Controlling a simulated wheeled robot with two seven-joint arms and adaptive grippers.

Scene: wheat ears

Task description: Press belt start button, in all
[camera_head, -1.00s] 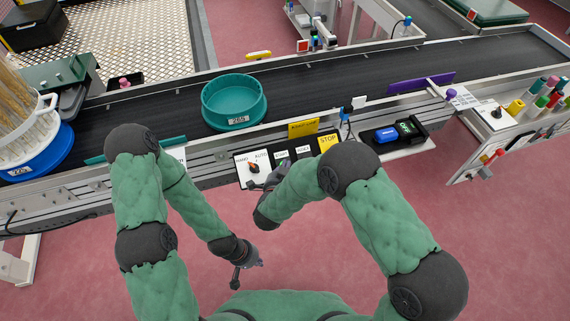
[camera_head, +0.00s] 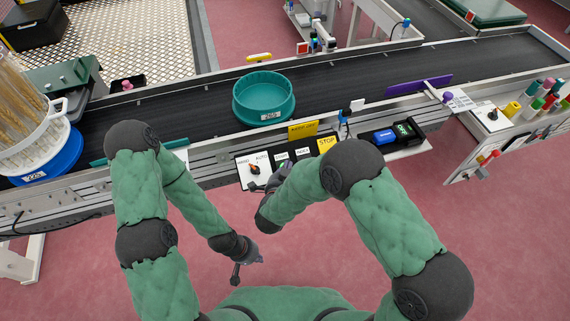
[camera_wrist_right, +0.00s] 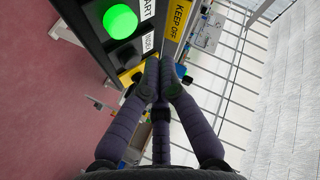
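The belt start button (camera_wrist_right: 120,21) glows bright green beside its START label in the right wrist view. A dark button (camera_wrist_right: 124,54) sits beside it, by the INDEX label. The control panel (camera_head: 242,174) is on the belt's near side in the head view. My right gripper (camera_head: 271,184) is at the panel's front edge; it also shows in the right wrist view (camera_wrist_right: 158,72) with its fingers together and nothing visible between them. Its tips appear apart from the green button. My left gripper (camera_head: 240,271) hangs low in front, away from the panel; its fingers are too small to read.
A conveyor belt (camera_head: 360,80) runs across, carrying a teal round tub (camera_head: 264,97) and, at the left, a blue tub (camera_head: 62,160) with wheat ears. A selector knob (camera_head: 254,169) and yellow STOP label (camera_head: 327,142) flank the buttons. The pink floor (camera_head: 520,250) is clear at right.

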